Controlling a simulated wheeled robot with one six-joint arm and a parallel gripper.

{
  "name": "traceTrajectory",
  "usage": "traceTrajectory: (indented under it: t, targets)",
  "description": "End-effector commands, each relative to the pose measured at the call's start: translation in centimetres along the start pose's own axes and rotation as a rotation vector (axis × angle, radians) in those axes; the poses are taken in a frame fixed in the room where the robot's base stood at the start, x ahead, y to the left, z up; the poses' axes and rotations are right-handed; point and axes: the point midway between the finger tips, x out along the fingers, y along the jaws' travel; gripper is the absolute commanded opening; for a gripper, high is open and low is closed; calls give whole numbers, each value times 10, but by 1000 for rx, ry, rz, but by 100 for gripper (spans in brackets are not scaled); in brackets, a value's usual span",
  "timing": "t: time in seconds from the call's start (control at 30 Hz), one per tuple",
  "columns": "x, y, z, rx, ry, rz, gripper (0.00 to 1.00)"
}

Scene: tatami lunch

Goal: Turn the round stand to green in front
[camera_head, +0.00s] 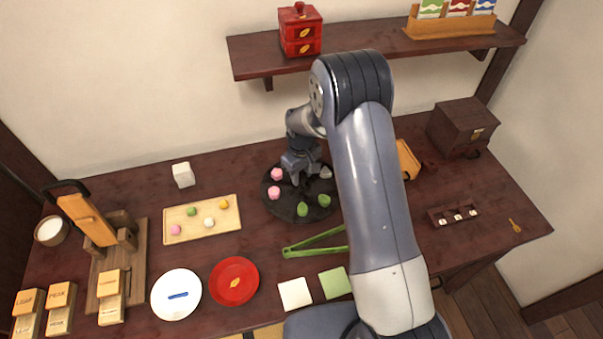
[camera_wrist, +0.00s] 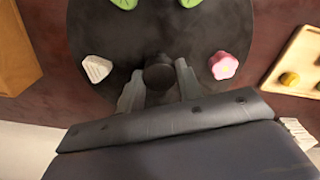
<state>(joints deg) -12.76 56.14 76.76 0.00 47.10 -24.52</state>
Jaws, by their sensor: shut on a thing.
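The round stand (camera_head: 290,212) is a dark disc on the table, partly hidden by my arm. It carries pink sweets (camera_head: 274,193) on its left, green sweets (camera_head: 302,209) at its front, and a grey-white piece (camera_head: 325,173) at its back right. In the wrist view the stand (camera_wrist: 150,25) shows a dark knob (camera_wrist: 159,74) near its middle. My gripper (camera_wrist: 159,84) is shut on this knob, one finger on each side. The wrist view also shows a white piece (camera_wrist: 96,68), a pink flower sweet (camera_wrist: 223,65) and green sweets (camera_wrist: 124,3) at the top edge.
A wooden tray (camera_head: 203,232) with small sweets lies left of the stand. Green tongs (camera_head: 313,243) lie just in front. A red plate (camera_head: 234,294) and white plate (camera_head: 163,307) stand at front left. A wall shelf (camera_head: 365,58) hangs behind.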

Motion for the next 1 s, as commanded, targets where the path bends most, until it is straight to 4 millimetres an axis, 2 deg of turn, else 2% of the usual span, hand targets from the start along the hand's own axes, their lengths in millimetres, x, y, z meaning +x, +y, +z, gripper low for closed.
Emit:
traceTrajectory:
  t: [0.03,0.37,0.53,0.8,1.0]
  targets:
    - [0,0,0,0,0,0,26]
    - [0,0,0,0,0,0,0]
    - [1,0,0,11,0,0,0]
    - [2,0,0,163,1,0,0]
    - [0,0,0,191,1,0,0]
